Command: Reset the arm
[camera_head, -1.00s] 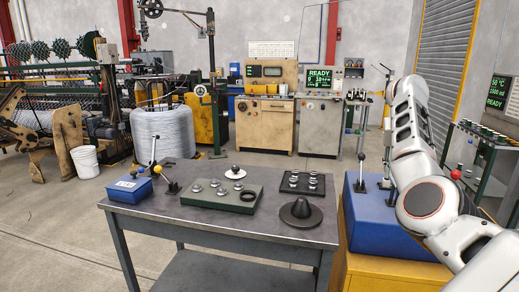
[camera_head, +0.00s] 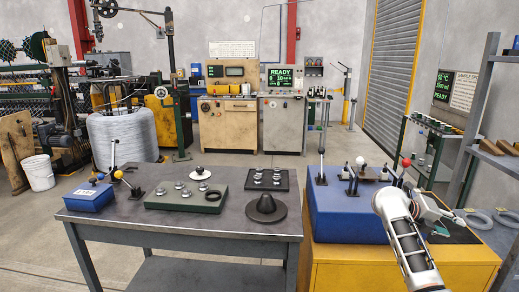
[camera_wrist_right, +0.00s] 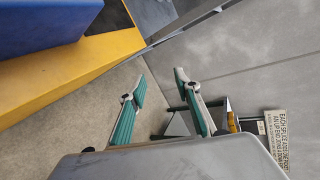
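My right arm (camera_head: 408,240) rises from the bottom right in the head view, in front of the blue machine on the yellow cabinet. Its right gripper (camera_head: 450,222) points to the right, beside the blue machine, and is partly hidden by its own wrist. In the right wrist view the two teal-padded fingers of the right gripper (camera_wrist_right: 160,78) stand wide apart with nothing between them. Concrete floor shows behind them. My left arm and gripper are not in view.
A blue machine (camera_head: 345,218) with levers stands on a yellow cabinet (camera_head: 345,268). A shelf with grey rings (camera_head: 478,221) stands at right.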

